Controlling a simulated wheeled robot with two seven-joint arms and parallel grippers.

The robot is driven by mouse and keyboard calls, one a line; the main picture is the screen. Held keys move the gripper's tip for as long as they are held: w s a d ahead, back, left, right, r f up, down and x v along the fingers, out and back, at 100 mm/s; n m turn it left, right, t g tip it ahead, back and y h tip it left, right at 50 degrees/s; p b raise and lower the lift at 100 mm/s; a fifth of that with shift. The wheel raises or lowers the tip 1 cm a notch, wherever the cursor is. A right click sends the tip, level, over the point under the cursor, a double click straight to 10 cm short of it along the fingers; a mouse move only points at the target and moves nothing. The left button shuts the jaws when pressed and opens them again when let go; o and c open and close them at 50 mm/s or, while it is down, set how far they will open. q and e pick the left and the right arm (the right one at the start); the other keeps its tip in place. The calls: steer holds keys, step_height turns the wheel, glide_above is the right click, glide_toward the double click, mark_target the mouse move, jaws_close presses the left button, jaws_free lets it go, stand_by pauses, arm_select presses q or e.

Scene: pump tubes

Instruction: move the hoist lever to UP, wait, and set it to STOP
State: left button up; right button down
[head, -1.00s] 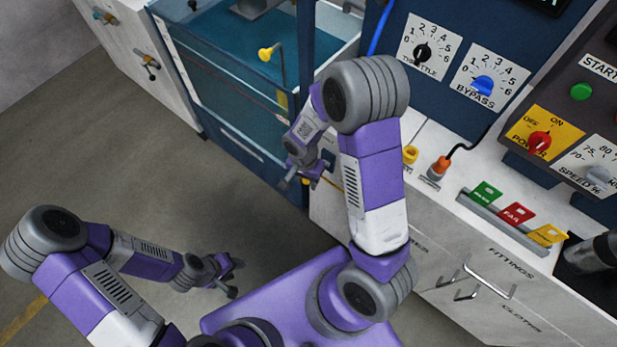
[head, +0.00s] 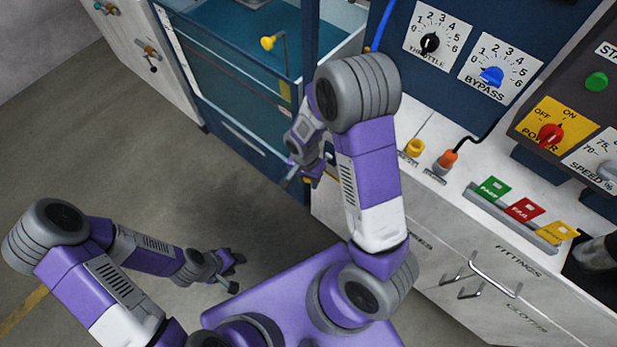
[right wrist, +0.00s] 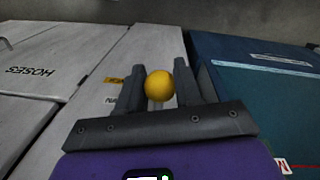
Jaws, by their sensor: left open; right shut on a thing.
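A round yellow knob (right wrist: 159,86), which looks like the end of the hoist lever, sits between the two fingers of my right gripper (right wrist: 158,82) in the right wrist view. The gripper is shut on it. The lever's shaft is hidden behind the knob, so I cannot tell its position. My left gripper (head: 236,272) is open and empty above the floor, away from everything.
A yellow label (right wrist: 113,80) beside the knob is partly hidden and unreadable. A blue-framed tank (head: 225,75) stands next to the white cabinet (head: 440,225). The panel has a red power knob (head: 550,134) and a blue bypass knob (head: 491,75). Floor around the left arm is free.

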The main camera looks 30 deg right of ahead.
steer(key=c, duration=0.8)
jaws_free()
steer(key=shift+s+a, duration=0.1)
steer(key=shift+a, duration=0.1)
steer(key=shift+d, duration=0.1)
steer(key=shift+r, duration=0.15)
steer(key=r+p, duration=0.1)
steer(key=r, duration=0.1)
steer(key=r+p, duration=0.1)
steer(key=r, duration=0.1)
steer(key=r+p, duration=0.1)
steer(key=r, duration=0.2)
steer(key=shift+w+a+r, duration=0.1)
steer(key=shift+w+a, duration=0.1)
steer(key=shift+w, duration=0.05)
